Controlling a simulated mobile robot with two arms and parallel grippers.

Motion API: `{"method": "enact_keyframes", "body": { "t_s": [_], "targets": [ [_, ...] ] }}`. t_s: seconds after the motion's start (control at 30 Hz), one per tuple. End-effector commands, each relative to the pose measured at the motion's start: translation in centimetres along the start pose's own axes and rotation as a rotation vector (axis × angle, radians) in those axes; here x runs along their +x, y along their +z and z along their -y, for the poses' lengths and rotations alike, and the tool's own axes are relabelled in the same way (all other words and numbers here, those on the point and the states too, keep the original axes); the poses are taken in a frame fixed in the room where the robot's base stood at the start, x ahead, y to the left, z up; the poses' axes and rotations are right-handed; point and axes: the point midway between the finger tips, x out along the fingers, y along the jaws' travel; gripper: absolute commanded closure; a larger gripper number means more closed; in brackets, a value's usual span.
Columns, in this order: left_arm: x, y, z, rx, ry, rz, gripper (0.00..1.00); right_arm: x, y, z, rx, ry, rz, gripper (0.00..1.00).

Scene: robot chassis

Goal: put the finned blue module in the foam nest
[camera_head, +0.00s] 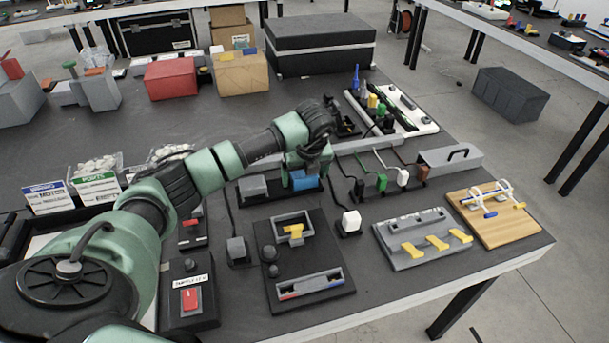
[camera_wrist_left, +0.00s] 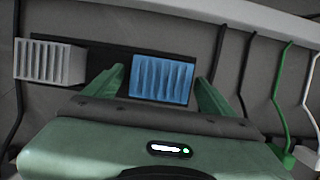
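The finned blue module (camera_head: 303,180) sits in a dark holder near the middle of the table, beneath my left gripper (camera_head: 305,168). In the left wrist view the blue module (camera_wrist_left: 162,80) shows its fins, and the two green fingers of the left gripper (camera_wrist_left: 160,92) stand on either side with small gaps. The gripper is open; whether it touches the module is hard to tell. A grey finned module (camera_head: 252,187) is to the left in the same dark holder (camera_wrist_left: 105,62). I cannot clearly identify the foam nest; a dark base bears a grey square frame (camera_head: 276,219) nearer the front.
A white plug block (camera_head: 351,221) and cables with green, white and brown ends stand right of the gripper. A grey fixture with yellow tabs (camera_head: 420,243) and a wooden board (camera_head: 530,225) are at the right. A red-button box (camera_head: 190,299) is at front left.

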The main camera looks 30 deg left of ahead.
Motion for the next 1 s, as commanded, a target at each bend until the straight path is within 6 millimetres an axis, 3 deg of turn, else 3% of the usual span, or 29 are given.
{"method": "enact_keyframes", "body": {
  "t_s": [0.17,0.33,0.7,1.0],
  "targets": [
    [-0.1,0.0,0.0,0.0,0.001,0.0,0.15,-0.1,0.0,0.1,0.0,-0.001,0.0,0.15],
    [-1.4,0.1,0.1,0.0,-0.002,0.002,0.15,-0.1,-0.1,0.3,0.001,-0.004,0.0,0.15],
    [-9.1,0.2,0.1,0.0,-0.004,0.003,0.15,0.8,0.0,0.5,0.002,-0.006,0.0,0.15],
    [-12.2,0.1,0.0,0.0,-0.001,0.0,0.15,1.1,0.1,0.5,0.002,-0.005,0.001,0.15]
  ]
}}
